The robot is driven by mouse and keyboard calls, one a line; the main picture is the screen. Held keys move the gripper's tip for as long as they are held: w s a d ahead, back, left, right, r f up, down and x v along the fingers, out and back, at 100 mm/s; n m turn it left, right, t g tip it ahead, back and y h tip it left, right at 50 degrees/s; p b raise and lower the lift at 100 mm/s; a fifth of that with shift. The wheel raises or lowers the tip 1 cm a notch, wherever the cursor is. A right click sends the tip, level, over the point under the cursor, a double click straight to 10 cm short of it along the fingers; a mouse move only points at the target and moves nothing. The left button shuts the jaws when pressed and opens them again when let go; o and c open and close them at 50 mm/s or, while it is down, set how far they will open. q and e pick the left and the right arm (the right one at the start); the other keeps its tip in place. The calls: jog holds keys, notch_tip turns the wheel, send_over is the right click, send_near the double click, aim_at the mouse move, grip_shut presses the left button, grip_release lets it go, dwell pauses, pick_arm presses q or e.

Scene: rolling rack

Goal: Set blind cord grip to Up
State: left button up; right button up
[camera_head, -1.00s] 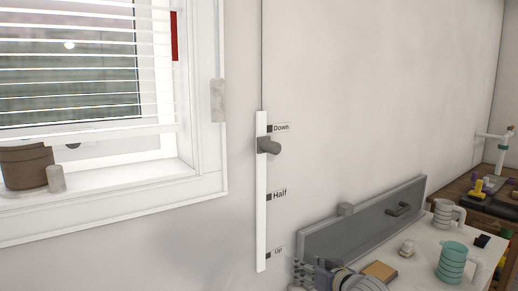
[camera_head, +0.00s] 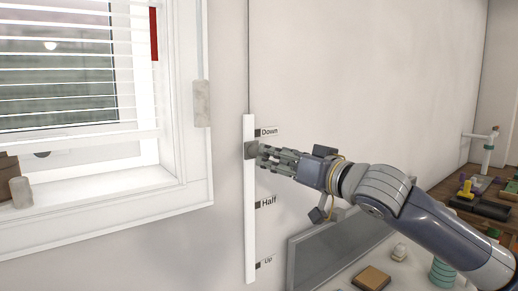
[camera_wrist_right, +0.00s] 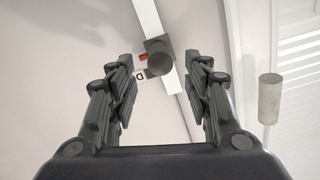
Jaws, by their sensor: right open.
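The blind cord grip (camera_head: 251,150) is a grey knob on a white vertical rail (camera_head: 250,225) on the wall. It sits just below the Down label (camera_head: 268,132), above the Half label (camera_head: 267,203) and the Up label (camera_head: 266,263). My right gripper (camera_head: 264,156) is right at the knob, reaching in from the right. In the right wrist view the knob (camera_wrist_right: 159,55) shows between the open fingers (camera_wrist_right: 165,72), with a gap on both sides. My left gripper is not in view.
The window with a white blind (camera_head: 60,70) is at left, with a red strip (camera_head: 154,35) and a beige block (camera_head: 202,103) near its right side. A worktop with a tan block (camera_head: 372,278) and a teal mug (camera_head: 443,272) lies low at right.

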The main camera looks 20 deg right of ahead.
jog(key=p+x, duration=0.2)
jog(key=x, duration=0.5)
jog(key=shift+f, duration=0.1)
jog(key=shift+s, duration=0.1)
grip_shut()
